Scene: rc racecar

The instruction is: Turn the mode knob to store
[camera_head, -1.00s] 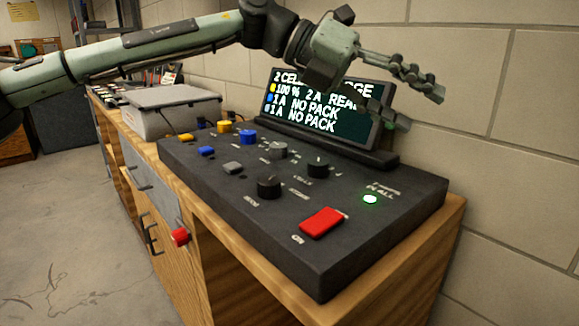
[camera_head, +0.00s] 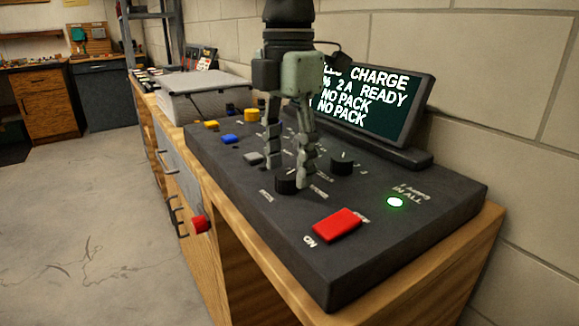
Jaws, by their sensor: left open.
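The black mode knob (camera_head: 286,186) is low on the dark control panel (camera_head: 370,240), with small labels around it too blurred to read surely. My left gripper (camera_head: 288,174) points down over the panel, open, with one finger behind and left of the knob and the other at its right. The right finger hides part of the knob; I cannot tell whether either finger touches it. The tilted screen (camera_head: 395,105) shows "CHARGE", "2A READY" and "NO PACK" lines, its left part hidden by the gripper. My right gripper is not in view.
Another black knob (camera_head: 341,163) stands close right of the gripper. A red switch (camera_head: 337,225) and a lit green lamp (camera_head: 396,202) are nearer the front right. Blue (camera_head: 230,140) and grey (camera_head: 252,159) buttons are at left. A block wall (camera_head: 500,60) stands behind.

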